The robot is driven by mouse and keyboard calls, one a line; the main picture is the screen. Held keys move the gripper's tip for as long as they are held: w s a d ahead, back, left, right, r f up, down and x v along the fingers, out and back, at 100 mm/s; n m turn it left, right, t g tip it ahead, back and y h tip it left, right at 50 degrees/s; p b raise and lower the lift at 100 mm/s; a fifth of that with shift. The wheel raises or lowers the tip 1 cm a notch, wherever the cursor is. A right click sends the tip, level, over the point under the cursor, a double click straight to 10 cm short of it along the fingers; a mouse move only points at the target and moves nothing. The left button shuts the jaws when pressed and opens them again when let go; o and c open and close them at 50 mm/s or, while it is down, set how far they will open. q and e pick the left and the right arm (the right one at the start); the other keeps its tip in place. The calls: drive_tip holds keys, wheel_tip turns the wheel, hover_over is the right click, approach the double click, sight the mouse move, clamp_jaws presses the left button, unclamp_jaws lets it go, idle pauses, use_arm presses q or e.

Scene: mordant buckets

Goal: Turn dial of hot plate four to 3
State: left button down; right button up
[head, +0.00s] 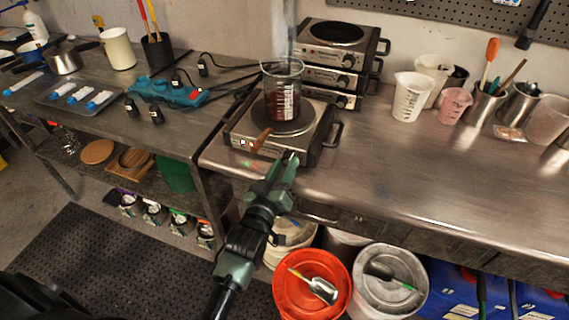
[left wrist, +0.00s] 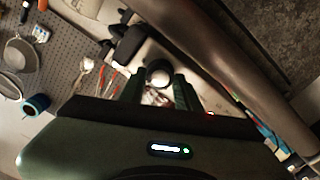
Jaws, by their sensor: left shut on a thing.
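A hot plate (head: 232,128) stands at the left end of the steel counter, with a glass beaker (head: 284,98) of dark red liquid on its round burner. My left gripper (head: 290,160) is at the right part of its front face, where the dial sits. The dial is hidden behind the gripper in the head view. In the left wrist view, a round dial (left wrist: 159,76) shows between the two fingers (left wrist: 158,92), and they are shut on it. The dial's mark and numbers cannot be read. My right gripper is not in view.
More hot plates (head: 318,56) are stacked behind. White measuring cups (head: 410,98) and a pink cup (head: 454,106) stand on the right of the counter (head: 400,165). A blue power strip (head: 165,92) lies on the left table. A red bucket (head: 285,290) stands below.

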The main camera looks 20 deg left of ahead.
use_arm(q)
drive_tip(key=shift+n+p, duration=0.35)
drive_tip(key=shift+n, duration=0.45)
drive_tip(key=c, duration=1)
unclamp_jaws()
drive_tip(key=s+b, duration=0.1)
drive_tip(key=s, duration=0.6)
drive_tip(key=shift+s+a, duration=0.15)
drive_tip(key=shift+s, duration=0.25)
